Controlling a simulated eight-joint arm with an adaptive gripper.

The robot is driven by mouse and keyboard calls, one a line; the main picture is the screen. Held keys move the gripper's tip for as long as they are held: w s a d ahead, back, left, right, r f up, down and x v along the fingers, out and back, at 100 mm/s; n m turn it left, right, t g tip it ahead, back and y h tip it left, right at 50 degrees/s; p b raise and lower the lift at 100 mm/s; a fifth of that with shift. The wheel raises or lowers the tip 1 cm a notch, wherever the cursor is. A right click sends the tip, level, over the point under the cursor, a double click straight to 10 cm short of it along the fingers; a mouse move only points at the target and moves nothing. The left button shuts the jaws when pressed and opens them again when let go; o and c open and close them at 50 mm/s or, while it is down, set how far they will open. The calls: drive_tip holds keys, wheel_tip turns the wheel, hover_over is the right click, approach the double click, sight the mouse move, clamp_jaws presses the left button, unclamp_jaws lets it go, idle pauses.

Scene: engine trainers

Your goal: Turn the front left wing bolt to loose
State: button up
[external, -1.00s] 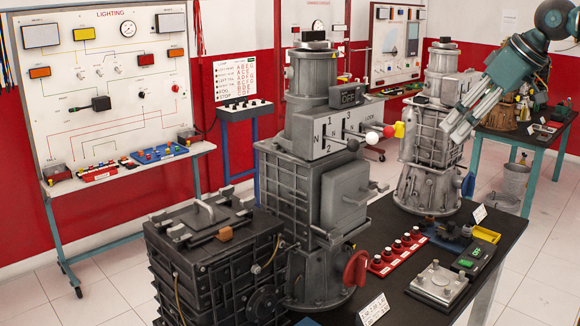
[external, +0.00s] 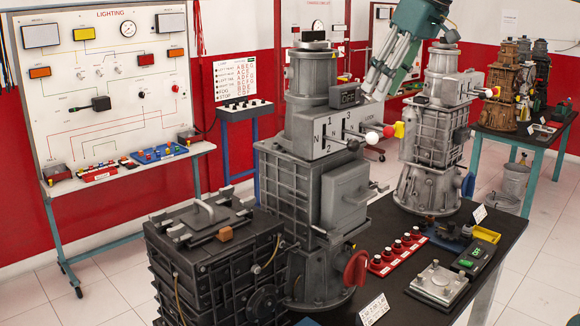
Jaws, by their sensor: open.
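A dark ribbed metal box (external: 215,270) stands at the lower left. Its lid (external: 205,232) carries a light bar handle (external: 203,207) and an orange-brown block (external: 224,234). Small dark fittings (external: 177,232) near the lid's edges look like wing bolts. I cannot tell for sure which is the front left one, or how it is turned. My gripper (external: 374,92) is open and empty, fingers pointing down and slightly left. It is high, near the upper part of the tall grey gearbox (external: 335,150), far right of and above the dark box. Whether its tips touch anything is unclear.
The gearbox has levers with white and dark knobs (external: 372,138) and a red handle (external: 355,268). A second gearbox (external: 435,130) stands behind. Red knobs (external: 396,250) and a silver plate (external: 438,284) lie on the black bench (external: 400,305). A lighting panel (external: 110,80) stands left.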

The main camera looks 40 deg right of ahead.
drive_tip(key=w+a+r+g+p, duration=0.15)
drive_tip(key=w+a+p, duration=0.35)
drive_tip(key=w+a, duration=0.85)
drive_tip(key=g+h+p, duration=0.1)
drive_tip(key=g+p, duration=0.2)
drive_tip(key=p, duration=0.5)
hover_over(176, 227)
wheel_tip(176, 227, down, 22)
drive_tip(key=shift+r, duration=0.1)
drive_tip(key=shift+f, duration=0.3)
drive_tip(key=shift+f, duration=3.9)
drive_tip(key=c, duration=0.9)
